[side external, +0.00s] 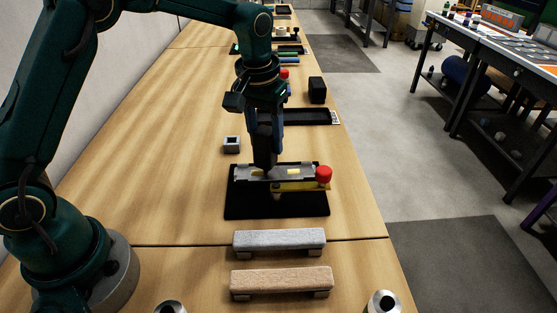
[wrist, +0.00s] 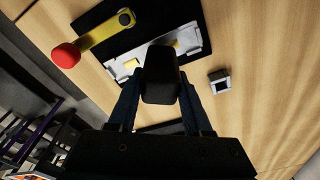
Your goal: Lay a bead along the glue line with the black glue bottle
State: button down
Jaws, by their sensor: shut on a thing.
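My gripper (side external: 266,138) is shut on the black glue bottle (side external: 263,157), which points down over a grey metal fixture (side external: 304,173). The bottle (wrist: 160,78) also shows between my two fingers in the wrist view and covers the middle of the fixture (wrist: 196,47). The fixture sits on a black base (side external: 240,211) and has small yellow patches (side external: 258,171). A yellow lever (side external: 296,186) with a red knob (side external: 323,174) lies along its near side. The bottle's tip is hidden, so I cannot tell whether it touches. I cannot make out a glue line or bead.
A grey padded bar (side external: 279,240) and a tan one (side external: 281,281) lie in front.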

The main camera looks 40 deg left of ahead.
jog(key=shift+w+d, duration=0.5)
jog(key=shift+d, duration=0.05)
jog(key=shift+w+d+f, duration=0.1)
jog(key=shift+w+d, duration=1.5)
jog(key=shift+d, duration=0.1)
jog(key=shift+w+d, duration=0.1)
jog(key=shift+w, duration=0.1)
jog(key=shift+r, duration=0.2)
jog(key=shift+r, duration=0.95)
